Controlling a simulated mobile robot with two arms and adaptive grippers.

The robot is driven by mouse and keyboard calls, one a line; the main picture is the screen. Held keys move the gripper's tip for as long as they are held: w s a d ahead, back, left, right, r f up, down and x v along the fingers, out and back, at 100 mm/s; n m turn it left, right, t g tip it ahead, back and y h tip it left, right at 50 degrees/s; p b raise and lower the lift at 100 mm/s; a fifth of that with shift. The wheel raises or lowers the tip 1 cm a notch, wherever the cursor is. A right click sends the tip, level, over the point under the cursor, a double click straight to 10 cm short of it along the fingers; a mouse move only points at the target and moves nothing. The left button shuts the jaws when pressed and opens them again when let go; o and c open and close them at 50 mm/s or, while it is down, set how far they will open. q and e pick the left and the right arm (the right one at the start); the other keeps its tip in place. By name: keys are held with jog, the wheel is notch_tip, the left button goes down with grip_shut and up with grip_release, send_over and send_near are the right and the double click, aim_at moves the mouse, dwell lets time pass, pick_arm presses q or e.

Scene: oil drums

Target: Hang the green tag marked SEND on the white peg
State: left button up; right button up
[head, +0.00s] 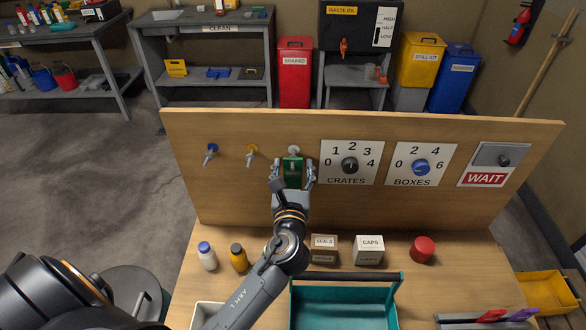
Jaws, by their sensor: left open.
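The green tag (292,173) is upright against the wooden board, directly below the white peg (294,150). Its top edge meets the peg's underside in the picture; I cannot make out the hole or whether the peg passes through it. No lettering is readable on the tag. My left gripper (293,175) is open, with one finger on each side of the tag and its palm hiding the tag's lower end. My right gripper is not in view.
Dial panels for crates (339,180) and boxes (408,181) and a WAIT plate (482,179) are on the right. Bottles, small boxes and a teal tray (345,305) stand below.

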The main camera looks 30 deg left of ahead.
pick_arm(q)
jog(key=o, duration=0.6)
jog(key=shift+c, duration=0.2)
jog(key=v, duration=1.2)
